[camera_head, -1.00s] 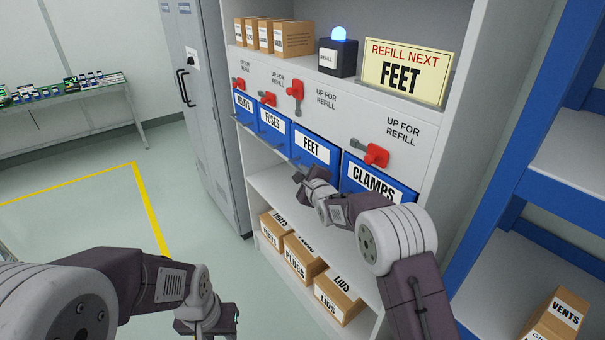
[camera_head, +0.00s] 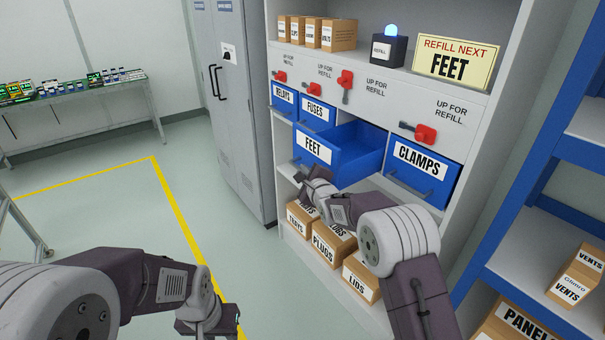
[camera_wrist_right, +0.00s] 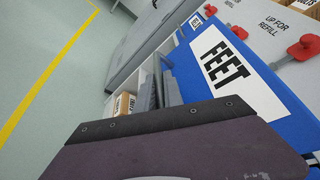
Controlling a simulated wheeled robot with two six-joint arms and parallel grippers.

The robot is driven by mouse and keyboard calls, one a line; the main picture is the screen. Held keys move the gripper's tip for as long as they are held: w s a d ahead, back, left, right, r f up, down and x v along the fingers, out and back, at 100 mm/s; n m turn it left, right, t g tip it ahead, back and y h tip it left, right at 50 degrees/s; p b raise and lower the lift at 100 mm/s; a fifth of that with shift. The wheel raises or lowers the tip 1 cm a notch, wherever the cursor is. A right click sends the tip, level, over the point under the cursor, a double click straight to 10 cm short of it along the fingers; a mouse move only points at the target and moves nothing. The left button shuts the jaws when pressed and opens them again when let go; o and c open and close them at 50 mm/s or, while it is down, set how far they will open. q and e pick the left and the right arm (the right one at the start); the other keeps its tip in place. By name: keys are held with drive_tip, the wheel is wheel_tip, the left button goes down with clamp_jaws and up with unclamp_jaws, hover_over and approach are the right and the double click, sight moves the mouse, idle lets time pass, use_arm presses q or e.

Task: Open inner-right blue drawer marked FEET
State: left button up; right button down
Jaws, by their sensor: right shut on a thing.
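The blue FEET drawer (camera_head: 348,160) stands pulled out from the cabinet, with its blue inside showing and nothing seen in it. Its white FEET label also shows large in the right wrist view (camera_wrist_right: 228,68). The red lever (camera_head: 346,80) above it points upright. My right gripper (camera_head: 306,183) is at the lower front of this drawer, shut on its handle; the handle itself is mostly hidden by the gripper. In the right wrist view the fingers (camera_wrist_right: 158,92) lie close against the blue front. My left gripper (camera_head: 208,325) hangs low at the bottom edge, its fingertips unclear.
The RELAYS (camera_head: 284,98), FUSES (camera_head: 316,111) and CLAMPS (camera_head: 417,165) drawers are closed, their levers lying sideways. A sign (camera_head: 455,60) reads REFILL NEXT FEET. Cardboard boxes (camera_head: 361,277) sit on the lower shelf. A blue rack (camera_head: 520,215) stands at right. Floor at left is open.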

drive_tip(key=shift+w+d+f, duration=0.1)
drive_tip(key=shift+w+d, duration=0.05)
drive_tip(key=shift+d, duration=0.05)
drive_tip(key=c, duration=1.5)
unclamp_jaws()
drive_tip(key=b+v, duration=0.1)
drive_tip(key=v, duration=0.8)
